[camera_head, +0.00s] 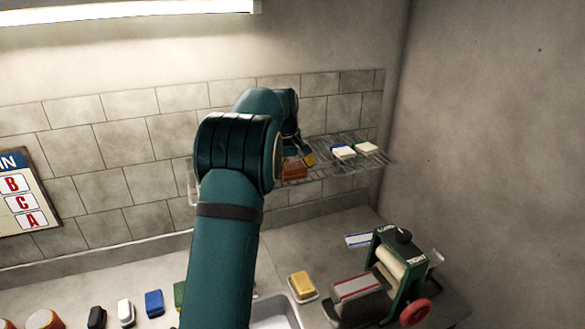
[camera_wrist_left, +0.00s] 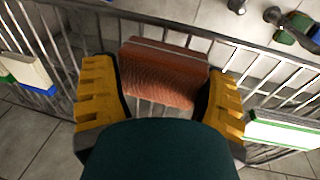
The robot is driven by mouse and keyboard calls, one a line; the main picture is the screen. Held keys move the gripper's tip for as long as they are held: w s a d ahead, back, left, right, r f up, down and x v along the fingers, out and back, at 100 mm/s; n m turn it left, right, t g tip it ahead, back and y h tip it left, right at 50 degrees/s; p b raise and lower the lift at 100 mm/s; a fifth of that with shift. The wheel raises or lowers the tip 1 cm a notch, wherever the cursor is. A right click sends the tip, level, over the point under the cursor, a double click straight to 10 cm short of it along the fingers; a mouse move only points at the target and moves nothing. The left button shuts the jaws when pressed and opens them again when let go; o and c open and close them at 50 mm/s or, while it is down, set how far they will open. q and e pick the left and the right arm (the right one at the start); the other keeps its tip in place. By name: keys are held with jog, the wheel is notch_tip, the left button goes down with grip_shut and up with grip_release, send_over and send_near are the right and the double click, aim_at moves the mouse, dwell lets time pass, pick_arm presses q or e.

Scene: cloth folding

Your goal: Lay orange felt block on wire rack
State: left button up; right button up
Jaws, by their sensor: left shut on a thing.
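In the head view my left gripper (camera_head: 303,161) is partly hidden behind my own arm. My right gripper is in neither view.
Two pale blocks, one with a blue edge (camera_head: 343,152) and one with a green edge (camera_head: 367,148), lie on the rack to the right. Below are a green roller press (camera_head: 392,262), a yellow block on a dish (camera_head: 302,284), a sink (camera_head: 277,312) and small coloured blocks.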

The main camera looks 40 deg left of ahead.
aim_at(286, 169)
pick_arm(q)
jog(key=o, duration=0.9)
jog(key=v, duration=1.2)
